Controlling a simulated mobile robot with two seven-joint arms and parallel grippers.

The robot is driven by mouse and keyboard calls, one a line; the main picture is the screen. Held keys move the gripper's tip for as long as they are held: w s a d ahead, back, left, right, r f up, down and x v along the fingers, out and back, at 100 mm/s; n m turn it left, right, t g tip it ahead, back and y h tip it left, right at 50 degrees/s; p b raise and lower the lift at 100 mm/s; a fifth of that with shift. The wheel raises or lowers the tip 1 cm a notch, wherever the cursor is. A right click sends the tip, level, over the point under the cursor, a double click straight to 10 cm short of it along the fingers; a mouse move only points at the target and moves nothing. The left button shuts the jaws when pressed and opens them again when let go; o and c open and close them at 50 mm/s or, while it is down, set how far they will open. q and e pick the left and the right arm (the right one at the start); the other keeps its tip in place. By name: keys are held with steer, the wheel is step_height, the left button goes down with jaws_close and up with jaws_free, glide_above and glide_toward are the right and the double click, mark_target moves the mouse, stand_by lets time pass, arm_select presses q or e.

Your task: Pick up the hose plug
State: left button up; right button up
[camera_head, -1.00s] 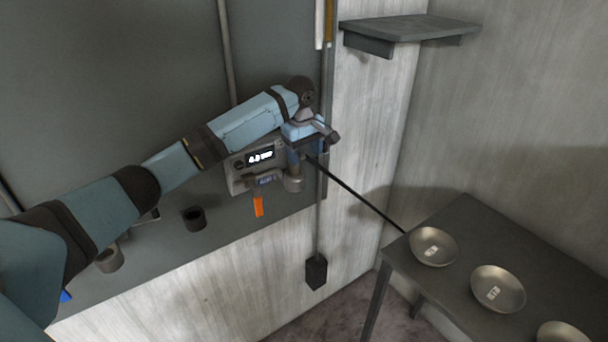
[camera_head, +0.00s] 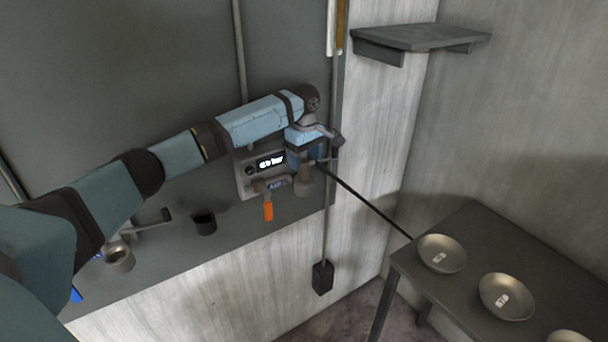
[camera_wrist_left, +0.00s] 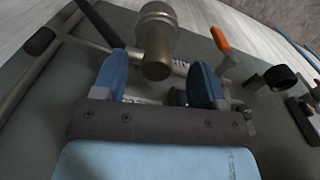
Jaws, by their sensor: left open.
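A metal cylindrical fitting, likely the hose plug (camera_wrist_left: 157,38), stands between the two blue fingers of my left gripper (camera_wrist_left: 160,80) in the left wrist view. The fingers are apart, one on each side; I cannot tell whether either touches it. In the head view my left gripper (camera_head: 309,158) is at the right end of the bench, by the display box, and the fitting (camera_head: 303,183) shows just below it. The gripper partly hides the fitting's upper part. My right gripper is not in view.
The display box (camera_head: 246,178) and an orange-handled valve (camera_head: 268,211) are close to the gripper. A dark rod (camera_head: 365,204) runs toward a table (camera_head: 478,226) with metal bowls (camera_head: 441,253). A dark cup (camera_head: 204,222) stands on the bench, and a shelf (camera_head: 420,36) hangs above.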

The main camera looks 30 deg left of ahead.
arm_select(q)
steer(key=f, duration=0.4)
steer(key=shift+w+a+f+p, duration=0.15)
steer(key=shift+a+f+p, duration=0.05)
steer(key=shift+f+p, duration=0.15)
steer(key=c, duration=1.1)
steer(key=shift+r, duration=0.15)
step_height(320, 180, up, 19)
steer(key=b, duration=0.2)
step_height(320, 180, up, 5)
steer(key=p, duration=0.7)
glide_above(304, 170)
steer(key=w, duration=0.1)
steer(key=shift+w+a+r, duration=0.15)
steer(key=shift+w+a, duration=0.05)
steer(key=shift+a, duration=0.2)
